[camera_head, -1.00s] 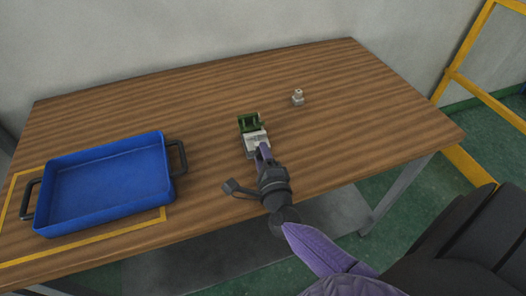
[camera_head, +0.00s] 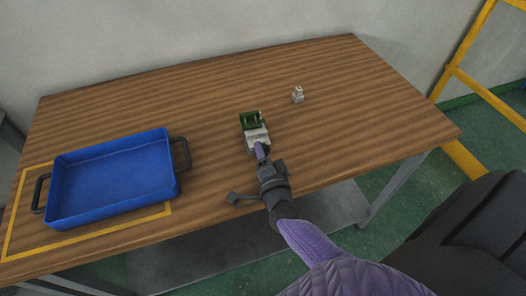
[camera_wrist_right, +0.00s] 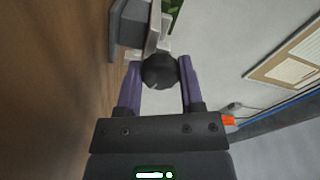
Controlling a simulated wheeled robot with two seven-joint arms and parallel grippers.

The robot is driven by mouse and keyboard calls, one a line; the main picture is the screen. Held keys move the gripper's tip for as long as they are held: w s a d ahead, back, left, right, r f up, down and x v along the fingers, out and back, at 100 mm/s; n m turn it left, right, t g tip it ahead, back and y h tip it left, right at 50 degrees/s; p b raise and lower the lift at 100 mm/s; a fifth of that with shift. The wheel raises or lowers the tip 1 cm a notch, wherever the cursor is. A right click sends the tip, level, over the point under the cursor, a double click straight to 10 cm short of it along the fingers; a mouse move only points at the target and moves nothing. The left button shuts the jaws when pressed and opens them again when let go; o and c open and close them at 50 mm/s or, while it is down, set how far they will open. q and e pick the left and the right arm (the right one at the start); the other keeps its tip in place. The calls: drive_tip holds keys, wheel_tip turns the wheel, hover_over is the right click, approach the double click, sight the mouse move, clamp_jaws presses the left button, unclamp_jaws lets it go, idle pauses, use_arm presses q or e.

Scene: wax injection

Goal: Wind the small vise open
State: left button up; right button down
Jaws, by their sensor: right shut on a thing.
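The small vise (camera_head: 256,134) stands on the wooden table, with a green part at its far end and a pale grey body nearer me. In the right wrist view the vise (camera_wrist_right: 128,24) shows only in part at the top, with a dark round knob (camera_wrist_right: 159,71) on its near end. My right gripper (camera_head: 260,152) is at the near end of the vise. In the right wrist view its two purple fingers (camera_wrist_right: 160,78) are shut on the knob, one on each side. The vise's jaw gap is too small to make out. My left gripper is not in view.
A blue tray (camera_head: 62,211) with black handles stands at the left inside a yellow outline on the table (camera_head: 350,110). A small pale metal part (camera_head: 298,95) stands behind and right of the vise. The table between them is clear.

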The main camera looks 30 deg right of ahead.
idle(0.6)
drive_tip(key=shift+c, duration=1.1)
unclamp_jaws()
drive_tip(key=p+v, duration=0.1)
drive_tip(key=v, duration=0.8)
drive_tip(key=shift+s+a+p, duration=0.1)
drive_tip(key=shift+s+p, duration=0.05)
drive_tip(key=shift+p, duration=0.2)
drive_tip(key=shift+s, duration=0.3)
drive_tip(key=shift+w+a, duration=0.1)
